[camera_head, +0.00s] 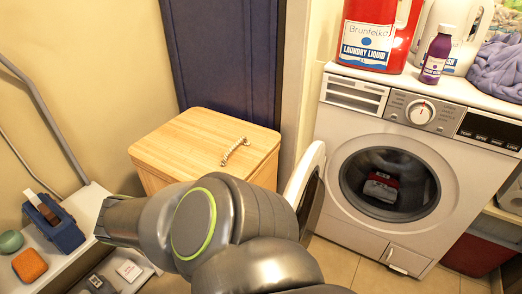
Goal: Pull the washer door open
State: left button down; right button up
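The white front-loading washer (432,139) stands at the right. Its round door (303,183) is swung out to the left and seen nearly edge-on, with a pale rim and a dark inner side. A dark grey arm of mine with a green ring crosses the lower middle, in front of the door's lower part. Neither of my grippers can be made out, and the door's handle is hidden from this side.
A wooden box (190,139) with a rope handle stands left of the door. A red laundry jug (345,42), a purple bottle (436,57), a white jug and lilac cloth (498,68) sit on the washer. A tape dispenser (57,223) and an orange block (29,265) lie lower left.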

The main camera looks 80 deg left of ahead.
pick_arm(q)
jog(key=shift+w+a, duration=0.2)
jog(key=shift+w, duration=0.1)
jog(key=c, duration=1.6)
grip_release()
pick_arm(e)
jog(key=shift+w+a, duration=0.1)
